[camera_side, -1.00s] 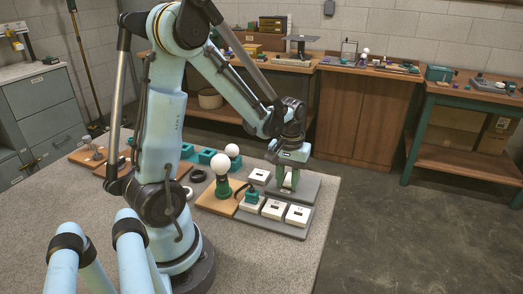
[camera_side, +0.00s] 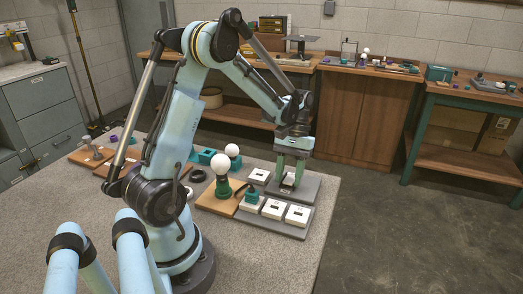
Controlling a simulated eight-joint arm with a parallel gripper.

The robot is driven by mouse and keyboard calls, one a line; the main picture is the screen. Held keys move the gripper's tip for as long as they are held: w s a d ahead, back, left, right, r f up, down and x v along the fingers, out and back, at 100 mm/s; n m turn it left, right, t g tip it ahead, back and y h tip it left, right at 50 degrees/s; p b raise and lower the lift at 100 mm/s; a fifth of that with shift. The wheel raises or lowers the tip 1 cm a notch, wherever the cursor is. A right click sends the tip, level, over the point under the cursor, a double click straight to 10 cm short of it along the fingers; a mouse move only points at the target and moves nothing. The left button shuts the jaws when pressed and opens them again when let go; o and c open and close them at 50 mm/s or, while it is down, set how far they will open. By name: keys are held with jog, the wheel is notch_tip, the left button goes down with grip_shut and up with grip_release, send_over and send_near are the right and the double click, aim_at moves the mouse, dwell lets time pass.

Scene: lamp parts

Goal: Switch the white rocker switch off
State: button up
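My gripper (camera_side: 287,183) points straight down at the back grey board (camera_side: 313,187). Its two green fingers are apart, with a gap between them. A small dark and white switch (camera_side: 288,181) shows low between the fingers, partly hidden by them. It is too small to tell which way its rocker is tipped, or whether the fingertips touch it. A white square unit (camera_side: 259,176) with a dark centre sits on the same board, left of my gripper.
A round white bulb (camera_side: 222,164) stands in a green holder on a wooden board (camera_side: 213,204), left of the switches. White socket units (camera_side: 297,214) and a teal plug (camera_side: 251,196) with a cable sit in front. Right of the boards is the table's edge.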

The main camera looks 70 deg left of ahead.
aim_at(293, 176)
jog(key=shift+o, duration=1)
jog(key=shift+r, duration=0.1)
jog(key=v, duration=1.2)
jog(key=shift+d, duration=0.1)
jog(key=s+d+m+t+y, duration=0.1)
jog(key=s+d+m+t, duration=0.2)
jog(key=d, duration=0.5)
jog(key=s+d+m+t+y, duration=0.2)
jog(key=d+m+t, duration=0.4)
jog(key=d, duration=0.3)
jog(key=shift+s+f+t, duration=0.3)
jog(key=shift+s+t, duration=0.4)
jog(key=shift+s, duration=0.05)
